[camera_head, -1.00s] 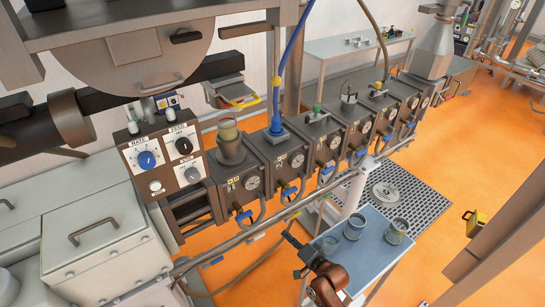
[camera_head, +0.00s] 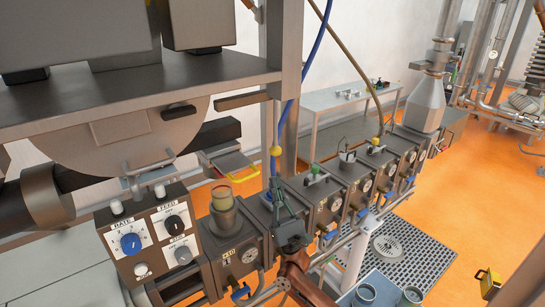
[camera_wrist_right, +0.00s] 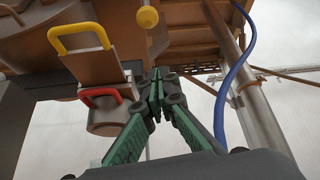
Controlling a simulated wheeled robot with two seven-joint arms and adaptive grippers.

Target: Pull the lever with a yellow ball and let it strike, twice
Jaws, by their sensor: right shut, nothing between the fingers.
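The yellow ball (camera_head: 276,151) shows beside the blue hose, above the row of dark machine blocks. In the right wrist view the yellow ball (camera_wrist_right: 147,16) is at the top edge, on a short stem. My right gripper (camera_head: 275,184) is just below the ball in the head view, its dark green fingers pointing up. In the wrist view the fingertips of the right gripper (camera_wrist_right: 156,78) are together, with nothing between them, apart from the ball. My left gripper is not in view.
A blue hose (camera_head: 302,68) hangs close to the gripper. A control box (camera_head: 150,240) with dials stands left. A side table (camera_head: 345,98) is behind.

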